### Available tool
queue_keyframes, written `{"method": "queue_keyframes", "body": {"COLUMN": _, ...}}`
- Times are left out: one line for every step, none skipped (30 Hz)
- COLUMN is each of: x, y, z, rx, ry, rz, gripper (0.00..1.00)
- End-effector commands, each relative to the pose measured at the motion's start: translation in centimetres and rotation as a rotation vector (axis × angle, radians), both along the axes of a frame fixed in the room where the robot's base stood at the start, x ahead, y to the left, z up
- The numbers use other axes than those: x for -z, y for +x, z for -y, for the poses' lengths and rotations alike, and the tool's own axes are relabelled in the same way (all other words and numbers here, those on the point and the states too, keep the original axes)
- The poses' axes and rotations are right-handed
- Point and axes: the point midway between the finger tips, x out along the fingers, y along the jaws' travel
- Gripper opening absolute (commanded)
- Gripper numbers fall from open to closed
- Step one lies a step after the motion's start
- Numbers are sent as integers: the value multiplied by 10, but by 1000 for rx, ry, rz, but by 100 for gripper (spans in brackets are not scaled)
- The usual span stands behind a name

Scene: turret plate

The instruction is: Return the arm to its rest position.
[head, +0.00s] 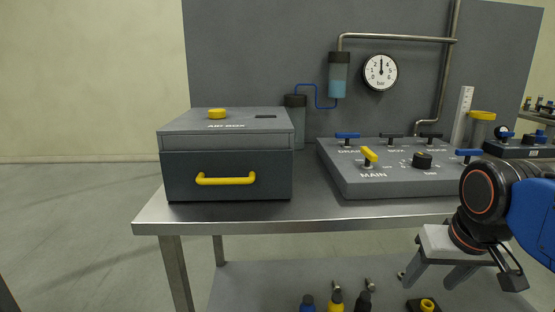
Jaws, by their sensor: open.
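My arm comes in from the right edge, with a blue link and a dark joint ringed in orange. My gripper (428,283) points downward in front of the table's front edge at the right. Its two grey fingers are spread apart with nothing visible between them. The gripper appears apart from the table and the control panel, though its exact distance from the lower shelf is hard to tell.
A grey box (226,178) with a yellow drawer handle stands on the table (305,212) at left. A control panel (375,187) with levers stands at right. Several small items sit on the lower shelf (255,280). Floor at left is clear.

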Motion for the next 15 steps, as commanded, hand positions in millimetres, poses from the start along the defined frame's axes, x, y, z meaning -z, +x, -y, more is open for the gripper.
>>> {"method": "queue_keyframes", "body": {"x": 19, "y": -11, "z": -3, "rx": -26, "ry": -6, "rz": 13, "gripper": 59}}
{"method": "queue_keyframes", "body": {"x": 29, "y": -15, "z": -5, "rx": -40, "ry": -9, "rz": 20, "gripper": 59}}
{"method": "queue_keyframes", "body": {"x": 41, "y": -21, "z": -7, "rx": -56, "ry": -13, "rz": 30, "gripper": 59}}
{"method": "queue_keyframes", "body": {"x": 49, "y": -24, "z": -8, "rx": -67, "ry": -16, "rz": 36, "gripper": 59}}
{"method": "queue_keyframes", "body": {"x": 56, "y": -28, "z": -9, "rx": -77, "ry": -18, "rz": 42, "gripper": 59}}
{"method": "queue_keyframes", "body": {"x": 63, "y": -31, "z": -10, "rx": -88, "ry": -21, "rz": 49, "gripper": 59}}
{"method": "queue_keyframes", "body": {"x": 68, "y": -33, "z": -10, "rx": -94, "ry": -22, "rz": 52, "gripper": 59}}
{"method": "queue_keyframes", "body": {"x": 72, "y": -35, "z": -11, "rx": -98, "ry": -24, "rz": 55, "gripper": 59}}
{"method": "queue_keyframes", "body": {"x": 75, "y": -36, "z": -11, "rx": -103, "ry": -26, "rz": 59, "gripper": 59}}
{"method": "queue_keyframes", "body": {"x": 77, "y": -37, "z": -11, "rx": -107, "ry": -26, "rz": 61, "gripper": 59}}
{"method": "queue_keyframes", "body": {"x": 78, "y": -37, "z": -12, "rx": -107, "ry": -26, "rz": 62, "gripper": 59}}
{"method": "queue_keyframes", "body": {"x": 79, "y": -37, "z": -12, "rx": -109, "ry": -27, "rz": 62, "gripper": 59}}
{"method": "queue_keyframes", "body": {"x": 79, "y": -37, "z": -12, "rx": -109, "ry": -27, "rz": 62, "gripper": 59}}
{"method": "queue_keyframes", "body": {"x": 79, "y": -37, "z": -12, "rx": -109, "ry": -27, "rz": 62, "gripper": 59}}
{"method": "queue_keyframes", "body": {"x": 79, "y": -37, "z": -12, "rx": -109, "ry": -27, "rz": 62, "gripper": 59}}
